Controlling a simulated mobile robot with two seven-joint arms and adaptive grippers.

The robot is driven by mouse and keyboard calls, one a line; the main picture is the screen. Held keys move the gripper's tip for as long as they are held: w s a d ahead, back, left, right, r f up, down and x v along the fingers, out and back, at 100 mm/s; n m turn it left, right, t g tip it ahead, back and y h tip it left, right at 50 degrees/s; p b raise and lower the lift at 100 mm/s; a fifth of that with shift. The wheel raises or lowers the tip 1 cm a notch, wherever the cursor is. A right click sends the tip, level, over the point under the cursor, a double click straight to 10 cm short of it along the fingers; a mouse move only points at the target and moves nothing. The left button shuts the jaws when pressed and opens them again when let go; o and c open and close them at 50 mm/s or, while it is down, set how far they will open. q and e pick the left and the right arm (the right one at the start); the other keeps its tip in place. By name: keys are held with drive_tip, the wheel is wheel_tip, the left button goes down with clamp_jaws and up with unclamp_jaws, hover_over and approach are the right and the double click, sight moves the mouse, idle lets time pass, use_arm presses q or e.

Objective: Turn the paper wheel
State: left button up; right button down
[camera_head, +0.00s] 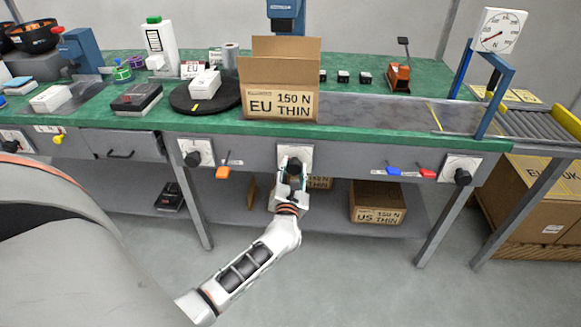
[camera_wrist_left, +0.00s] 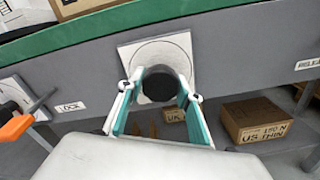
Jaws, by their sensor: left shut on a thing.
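A white square plate (camera_head: 305,151) with a round dial is on the grey front panel of the bench, below the open carton. Its black round knob shows in the left wrist view (camera_wrist_left: 158,84), standing out from the plate (camera_wrist_left: 170,50). My left gripper (camera_head: 294,168) reaches up to this knob from below. In the left wrist view its two fingers stand on either side of the knob, shut on it. The head view mostly hides the knob behind the gripper. No label showing that this is the paper wheel is readable. My right gripper is not in view.
Similar knobs sit left (camera_head: 193,160) and right (camera_head: 462,176) on the panel. An orange lever (camera_head: 222,172), blue lever (camera_head: 393,171) and red lever (camera_head: 428,173) stick out between them. An open carton (camera_head: 280,103) stands above. Another carton (camera_head: 377,203) lies on the lower shelf.

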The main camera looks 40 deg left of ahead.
use_arm(q)
drive_tip(key=shift+r+m+p, duration=0.1)
drive_tip(key=shift+m+p, duration=0.3)
drive_tip(key=shift+m, duration=0.3)
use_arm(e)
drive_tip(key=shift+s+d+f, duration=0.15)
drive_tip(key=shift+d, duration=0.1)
use_arm(q)
drive_tip(key=shift+m, duration=0.3)
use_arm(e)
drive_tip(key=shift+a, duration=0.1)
use_arm(q)
drive_tip(key=o, duration=1.1)
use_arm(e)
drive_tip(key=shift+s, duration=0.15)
use_arm(q)
drive_tip(key=v, duration=1.2)
drive_tip(key=shift+s+a, duration=0.1)
